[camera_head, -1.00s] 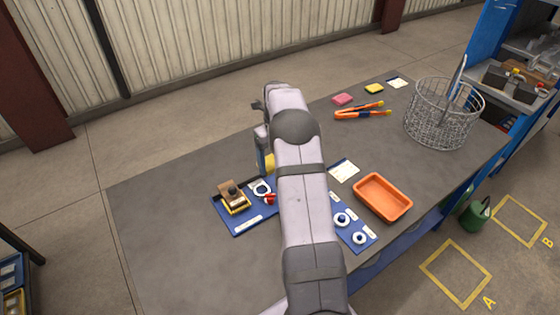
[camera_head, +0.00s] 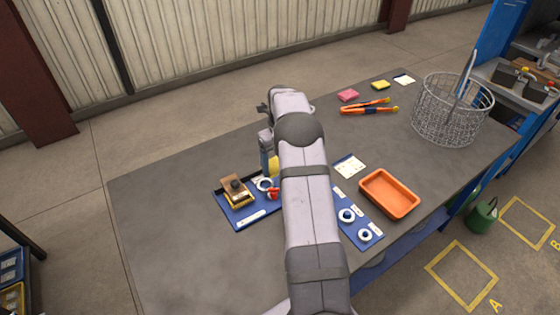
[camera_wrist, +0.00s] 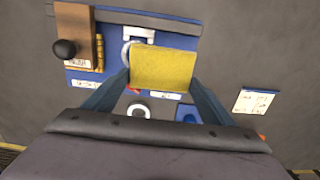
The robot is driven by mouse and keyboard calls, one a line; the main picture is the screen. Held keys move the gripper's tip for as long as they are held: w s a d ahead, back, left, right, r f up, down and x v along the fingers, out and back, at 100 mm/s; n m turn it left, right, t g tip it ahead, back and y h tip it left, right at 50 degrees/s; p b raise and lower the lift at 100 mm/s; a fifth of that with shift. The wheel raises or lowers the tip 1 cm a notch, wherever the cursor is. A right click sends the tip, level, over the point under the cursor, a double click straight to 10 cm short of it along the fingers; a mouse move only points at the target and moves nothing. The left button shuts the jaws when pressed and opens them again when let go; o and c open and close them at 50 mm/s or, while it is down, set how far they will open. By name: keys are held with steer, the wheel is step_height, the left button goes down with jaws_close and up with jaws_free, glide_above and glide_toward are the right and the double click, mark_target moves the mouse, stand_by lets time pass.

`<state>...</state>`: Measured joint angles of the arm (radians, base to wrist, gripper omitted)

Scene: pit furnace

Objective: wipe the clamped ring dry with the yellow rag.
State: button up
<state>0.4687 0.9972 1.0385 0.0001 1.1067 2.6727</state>
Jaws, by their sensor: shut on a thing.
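My gripper (camera_wrist: 164,84) is shut on the yellow rag (camera_wrist: 165,66), which hangs between its two fingers. The rag shows as a small yellow patch beside my arm in the head view (camera_head: 273,167). A pale ring (camera_head: 264,184) sits on the blue board (camera_head: 240,222), with a red part (camera_head: 273,194) beside it. In the wrist view the ring (camera_wrist: 127,54) is partly hidden behind the rag, below a light clamp-like bracket (camera_wrist: 138,33). The rag is over or beside the ring; I cannot tell whether they touch.
A wooden block with a black knob (camera_head: 235,188) stands left of the ring. Two white rings (camera_head: 347,215) (camera_head: 365,235) lie on blue board to the right, near an orange tray (camera_head: 367,201). A wire basket (camera_head: 450,112) and orange tongs (camera_head: 368,107) are farther back. The left bench is clear.

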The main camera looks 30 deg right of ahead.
steer(key=shift+f+b, duration=0.95)
steer(key=shift+f, duration=1.35)
steer(key=shift+f, duration=0.5)
steer(key=shift+a, duration=0.2)
steer(key=shift+a, duration=0.8)
steer(key=shift+d, duration=0.15)
steer(key=shift+d, duration=0.85)
steer(key=shift+a+f, duration=0.1)
steer(key=shift+a, duration=0.05)
